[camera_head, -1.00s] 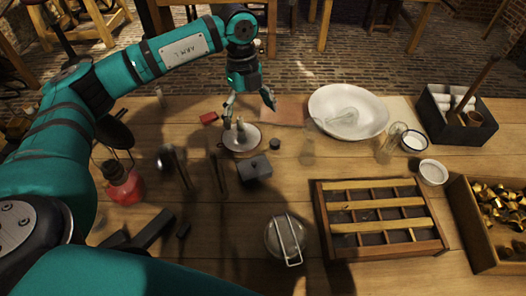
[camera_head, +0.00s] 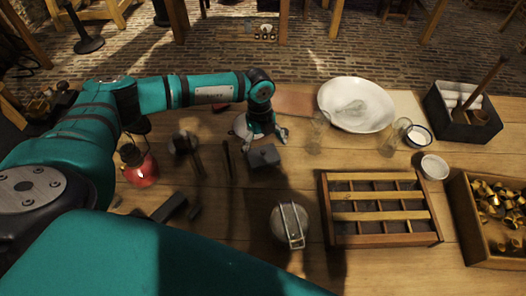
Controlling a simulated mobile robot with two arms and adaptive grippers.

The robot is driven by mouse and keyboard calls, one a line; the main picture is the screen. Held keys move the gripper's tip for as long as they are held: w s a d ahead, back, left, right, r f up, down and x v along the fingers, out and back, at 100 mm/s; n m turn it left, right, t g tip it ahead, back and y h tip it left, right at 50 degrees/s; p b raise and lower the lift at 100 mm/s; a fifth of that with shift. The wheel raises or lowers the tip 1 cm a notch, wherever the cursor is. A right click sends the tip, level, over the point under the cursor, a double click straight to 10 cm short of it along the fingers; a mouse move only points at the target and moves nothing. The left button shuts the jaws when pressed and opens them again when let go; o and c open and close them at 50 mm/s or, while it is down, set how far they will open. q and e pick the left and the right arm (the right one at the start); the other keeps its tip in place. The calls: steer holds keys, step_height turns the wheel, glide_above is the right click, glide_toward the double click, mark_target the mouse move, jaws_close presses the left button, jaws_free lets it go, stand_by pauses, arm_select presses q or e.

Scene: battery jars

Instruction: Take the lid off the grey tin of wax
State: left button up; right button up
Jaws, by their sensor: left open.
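A small dark grey box-shaped tin (camera_head: 264,157) stands on the wooden table near the middle, with what looks like a small knob on its lid. The lid appears to be on. My left gripper (camera_head: 267,138) is open and empty, pointing down just behind the tin, with its fingers spread. Whether a finger touches the tin I cannot tell. My right gripper is not in view.
A round wire-handled vessel (camera_head: 290,226) and a compartmented wooden tray (camera_head: 436,235) stand nearer. A white bowl (camera_head: 382,122) and clear glass (camera_head: 318,135) are right, behind.

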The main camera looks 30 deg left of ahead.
arm_select(q)
steer(key=shift+d+f, duration=0.1)
steer(key=shift+f, duration=0.85)
steer(key=shift+s, duration=0.3)
jaws_close()
